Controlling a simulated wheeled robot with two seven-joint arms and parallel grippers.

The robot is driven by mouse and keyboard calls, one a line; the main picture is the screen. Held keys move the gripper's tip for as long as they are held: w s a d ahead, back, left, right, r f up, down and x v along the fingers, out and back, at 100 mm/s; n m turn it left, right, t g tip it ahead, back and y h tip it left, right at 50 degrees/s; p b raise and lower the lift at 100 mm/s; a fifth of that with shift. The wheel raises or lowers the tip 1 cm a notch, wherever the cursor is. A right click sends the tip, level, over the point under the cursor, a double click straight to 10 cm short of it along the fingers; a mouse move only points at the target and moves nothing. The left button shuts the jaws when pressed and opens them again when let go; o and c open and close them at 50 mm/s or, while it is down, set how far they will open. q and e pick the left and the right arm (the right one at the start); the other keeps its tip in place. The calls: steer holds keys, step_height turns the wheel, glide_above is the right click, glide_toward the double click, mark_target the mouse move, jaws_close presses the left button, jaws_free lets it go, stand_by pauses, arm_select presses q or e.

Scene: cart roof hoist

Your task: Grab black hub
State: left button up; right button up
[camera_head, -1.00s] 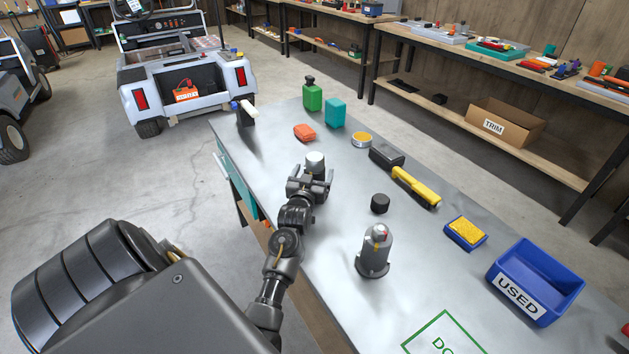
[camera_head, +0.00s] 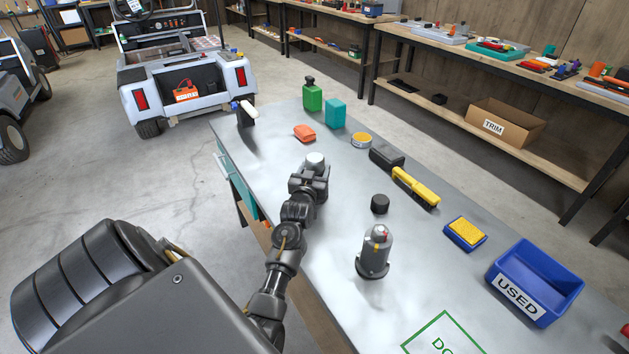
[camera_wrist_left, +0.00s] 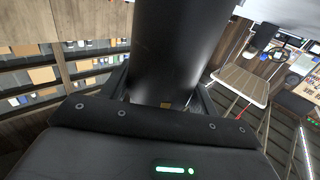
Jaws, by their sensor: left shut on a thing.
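My left gripper (camera_head: 310,180) is over the left part of the metal workbench (camera_head: 330,225), its jaws closed around an upright thing. In the left wrist view a wide black cylinder, the black hub (camera_wrist_left: 175,45), fills the space between the fingers. In the camera_head view only its pale grey top (camera_head: 315,160) shows beyond the jaws; its lower part is hidden by my gripper. I cannot tell whether its base touches the bench. My right gripper is not in view.
A grey domed fitting (camera_head: 375,252) and a short black puck (camera_head: 380,204) stand to the right. Beyond are a yellow-handled tool (camera_head: 415,187), a yellow sponge (camera_head: 466,233) and a blue USED bin (camera_head: 535,282).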

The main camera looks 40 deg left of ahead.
arm_select(q)
jaws_close()
steer(key=shift+r, duration=0.1)
steer(key=shift+r, duration=0.1)
steer(key=shift+r, duration=0.55)
steer(key=s+d+r, duration=0.6)
steer(key=s+r, duration=0.5)
steer(key=s, duration=0.1)
steer(key=shift+s+d+r+b, duration=0.15)
steer(key=shift+d+r+b, duration=0.2)
steer(key=shift+d+b, duration=0.05)
